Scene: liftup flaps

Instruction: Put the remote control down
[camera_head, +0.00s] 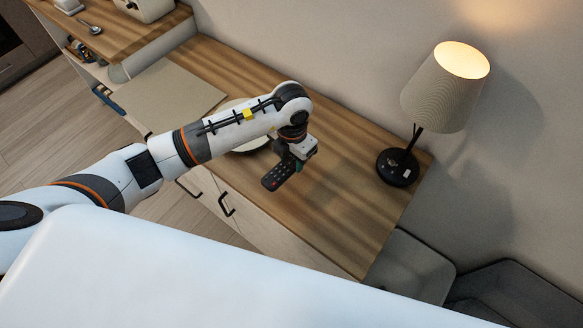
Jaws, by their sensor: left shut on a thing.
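The remote control (273,180) is dark with small reddish and light buttons. My left gripper (290,160) is shut on it, over the wooden cabinet top (340,205) near its front edge. The remote is tilted and extends down and to the left from the fingers. I cannot tell from this view how far it is above the wood. The gripper body hides part of the remote's upper end. My right gripper does not show.
A lit lamp (445,90) stands at the cabinet's right end. A pale round dish (253,144) is partly hidden behind my left arm. A beige flat panel (168,95) lies to the left. Wood between gripper and lamp is clear. Grey bins (410,265) stand at the right.

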